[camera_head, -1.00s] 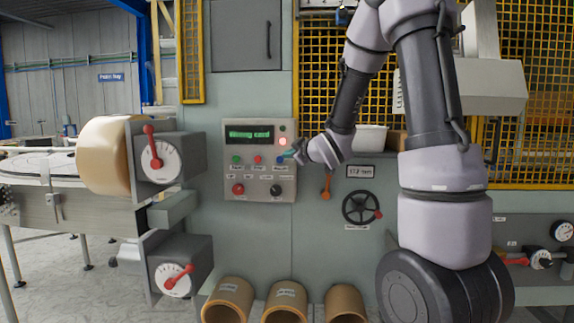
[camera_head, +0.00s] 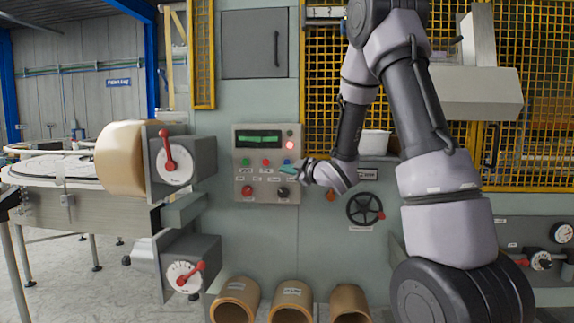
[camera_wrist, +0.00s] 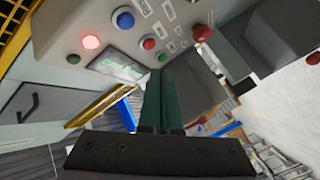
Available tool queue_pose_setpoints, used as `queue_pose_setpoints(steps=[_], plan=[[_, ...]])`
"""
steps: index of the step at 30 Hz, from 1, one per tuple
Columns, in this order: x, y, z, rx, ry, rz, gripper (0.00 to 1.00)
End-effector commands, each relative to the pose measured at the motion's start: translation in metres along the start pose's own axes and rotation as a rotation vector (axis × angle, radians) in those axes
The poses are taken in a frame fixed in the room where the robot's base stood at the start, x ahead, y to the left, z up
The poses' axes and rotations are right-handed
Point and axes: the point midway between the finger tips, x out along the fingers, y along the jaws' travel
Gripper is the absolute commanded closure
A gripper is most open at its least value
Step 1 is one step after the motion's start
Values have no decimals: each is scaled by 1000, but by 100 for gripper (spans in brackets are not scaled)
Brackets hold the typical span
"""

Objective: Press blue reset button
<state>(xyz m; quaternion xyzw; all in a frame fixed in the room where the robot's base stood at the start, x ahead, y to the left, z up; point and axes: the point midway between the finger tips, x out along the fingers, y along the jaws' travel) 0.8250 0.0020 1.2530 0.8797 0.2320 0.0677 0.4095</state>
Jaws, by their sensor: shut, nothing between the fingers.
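The blue button (camera_wrist: 122,18) shows clearly in the wrist view on the grey control panel (camera_wrist: 75,12), up and left of my fingertips. A red button (camera_wrist: 149,44) and a green button (camera_wrist: 162,57) follow it in a row toward the fingertips. In the head view my gripper (camera_head: 291,168) is at the right side of the panel (camera_head: 238,175), by the right end of the button row, and partly covers that area. The green fingers (camera_wrist: 162,74) are shut together and empty. Whether they touch the panel cannot be told.
A lit red lamp (camera_head: 290,145) sits beside the display (camera_head: 259,140). A red knob (camera_head: 247,190) and a black knob (camera_head: 283,192) are below the buttons. A handwheel (camera_head: 364,208) is to the right, and a dial box (camera_head: 178,160) juts out at left.

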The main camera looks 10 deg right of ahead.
Motion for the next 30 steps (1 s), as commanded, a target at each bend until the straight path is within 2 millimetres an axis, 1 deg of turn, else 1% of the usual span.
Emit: queue_pose_setpoints(steps=[9,15,21,30], plan=[[32,23,24,-2,-1,0,100],[46,33,33,-2,0,0,100],[51,37,37,-1,0,0,100],[51,37,37,-1,0,0,100]])
